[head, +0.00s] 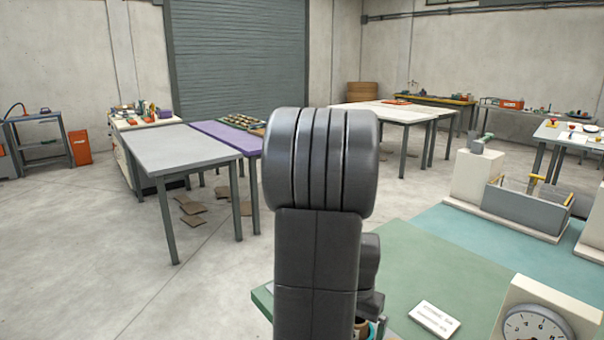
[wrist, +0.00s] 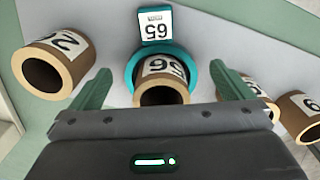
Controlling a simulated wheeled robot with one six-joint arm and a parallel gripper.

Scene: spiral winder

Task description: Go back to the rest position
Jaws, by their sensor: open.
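In the wrist view my gripper (wrist: 163,78) is open, with its two green fingers spread wide and nothing held between them. A brown cardboard tube (wrist: 160,92) with a printed number stands in a teal ring (wrist: 132,68) between and beyond the fingers. A white number card (wrist: 155,24) is beside the ring. Another tube (wrist: 42,73) is to the left and two tubes (wrist: 300,112) are to the right, one partly behind the right finger. In the head view my dark arm fills the middle and my gripper is hidden.
In the head view a green worktop (head: 440,270) carries a dial gauge (head: 535,325) and a white sign (head: 434,318). A grey trough (head: 530,205) and pale blocks stand beyond it. A grey table (head: 165,148) stands at left. Open floor lies at lower left.

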